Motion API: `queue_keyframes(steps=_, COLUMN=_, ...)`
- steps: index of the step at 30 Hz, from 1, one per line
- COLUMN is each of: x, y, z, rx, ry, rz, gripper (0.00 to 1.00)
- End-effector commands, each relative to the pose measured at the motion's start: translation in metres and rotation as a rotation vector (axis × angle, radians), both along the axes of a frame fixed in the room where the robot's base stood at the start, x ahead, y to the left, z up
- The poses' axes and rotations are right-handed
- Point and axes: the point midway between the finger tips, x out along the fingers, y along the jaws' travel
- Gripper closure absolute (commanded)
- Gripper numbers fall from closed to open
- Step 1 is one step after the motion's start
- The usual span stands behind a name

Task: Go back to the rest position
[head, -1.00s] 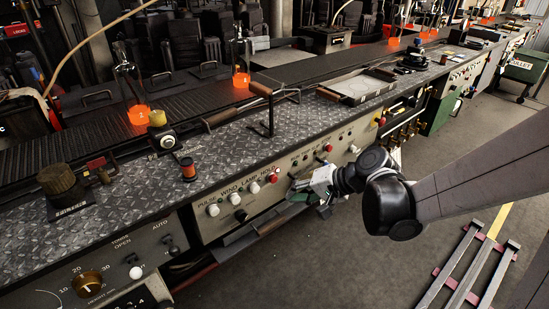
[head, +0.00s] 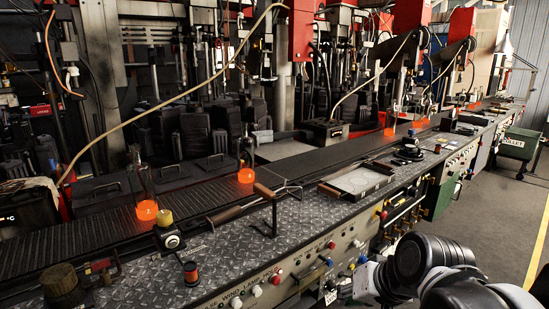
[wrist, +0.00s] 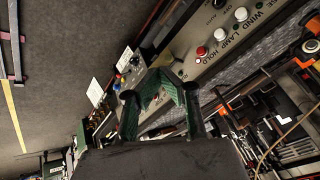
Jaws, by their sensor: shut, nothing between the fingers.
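My gripper (wrist: 162,76) shows in the wrist view with its green-dark fingers meeting at the tips, shut and empty. Beyond the fingertips is the grey control panel (wrist: 240,30) with white and red knobs. In the head view my arm comes in at the lower right, and my gripper is mostly hidden low by the panel front. I cannot make out its fingers there. The gripper appears apart from the panel, in front of it.
A long metal bench (head: 232,262) runs to the back right. On it are glowing glass bottles (head: 146,200), a T-handled tool (head: 272,205) and a shallow tray (head: 358,181). Open floor (head: 505,215) lies at the right. Machines stand behind the conveyor.

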Motion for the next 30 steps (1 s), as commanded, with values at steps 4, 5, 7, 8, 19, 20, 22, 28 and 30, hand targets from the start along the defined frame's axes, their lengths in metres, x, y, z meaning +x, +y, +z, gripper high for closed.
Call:
queue_keyframes(steps=4, x=-0.026, y=-0.018, z=0.021, rx=-0.103, ry=-0.033, rz=0.008, gripper=1.0)
queue_keyframes(steps=5, x=-0.031, y=-0.022, z=0.024, rx=-0.125, ry=-0.04, rz=0.009, gripper=1.0)
queue_keyframes(steps=7, x=-0.041, y=-0.03, z=0.031, rx=-0.171, ry=-0.056, rz=0.014, gripper=1.0)
queue_keyframes(steps=8, x=-0.045, y=-0.033, z=0.034, rx=-0.191, ry=-0.062, rz=0.015, gripper=1.0)
queue_keyframes(steps=19, x=-0.07, y=-0.053, z=0.05, rx=-0.311, ry=-0.101, rz=0.031, gripper=1.0)
queue_keyframes(steps=20, x=-0.07, y=-0.053, z=0.05, rx=-0.312, ry=-0.102, rz=0.03, gripper=1.0)
queue_keyframes(steps=22, x=-0.07, y=-0.053, z=0.05, rx=-0.312, ry=-0.102, rz=0.031, gripper=1.0)
queue_keyframes(steps=28, x=-0.07, y=-0.053, z=0.049, rx=-0.312, ry=-0.102, rz=0.03, gripper=1.0)
queue_keyframes(steps=30, x=-0.07, y=-0.053, z=0.049, rx=-0.311, ry=-0.102, rz=0.031, gripper=1.0)
